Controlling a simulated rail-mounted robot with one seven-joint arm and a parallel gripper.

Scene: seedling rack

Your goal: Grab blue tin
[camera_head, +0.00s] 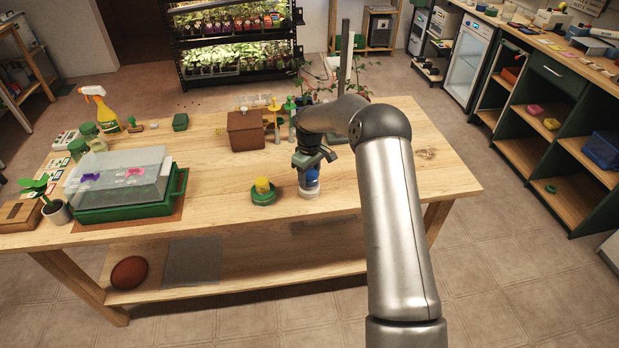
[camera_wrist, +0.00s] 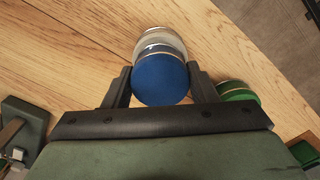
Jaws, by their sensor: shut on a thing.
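The blue tin (camera_wrist: 161,78) is a round tin with a blue lid and a pale rim, seen from above in the wrist view. My gripper (camera_wrist: 160,85) is shut on it, with one dark finger on each side. In the head view, the blue tin (camera_head: 310,178) shows below my gripper (camera_head: 309,172), near the front of the wooden table. A pale round piece shows under the blue part, at the tabletop. I cannot tell whether the tin is touching the table or lifted.
A green dish with a yellow thing (camera_head: 263,194) stands close to the left. A brown box (camera_head: 245,131) and bottles stand behind. A green tray with a clear lid (camera_head: 125,190) is further left. The table (camera_head: 420,165) is clear at the right.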

